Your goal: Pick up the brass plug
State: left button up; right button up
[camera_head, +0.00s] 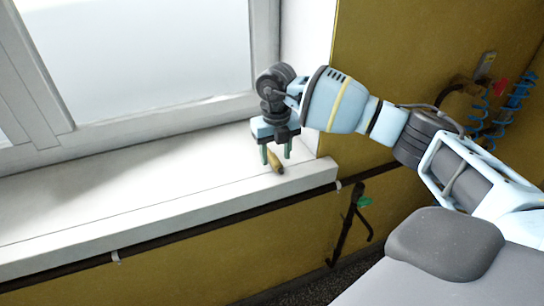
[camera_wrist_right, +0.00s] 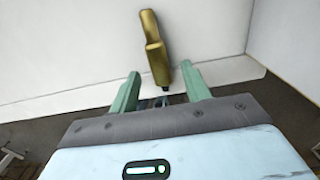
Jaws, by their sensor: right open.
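The brass plug (camera_head: 275,161) lies on the white windowsill (camera_head: 190,178) near its right end and front edge. In the right wrist view the plug (camera_wrist_right: 153,38) is a gold-brown, stepped piece with a small dark tip at its near end. My right gripper (camera_head: 276,155) is open over the sill, with green fingers on either side of the plug. In the right wrist view the near end of the plug shows between the fingertips of the right gripper (camera_wrist_right: 160,73), and the rest extends beyond them. I cannot tell whether a finger touches it. My left gripper is not in view.
A window (camera_head: 140,50) stands behind the sill, and a white reveal wall (camera_head: 306,38) closes its right end. A dark pipe (camera_head: 200,228) runs below the sill's front. Blue coiled hoses (camera_head: 515,100) hang on the yellow wall at right. The sill's left part is clear.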

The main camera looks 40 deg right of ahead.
jog(key=shift+f, duration=0.8)
grip_shut()
jog(key=shift+r, duration=0.1)
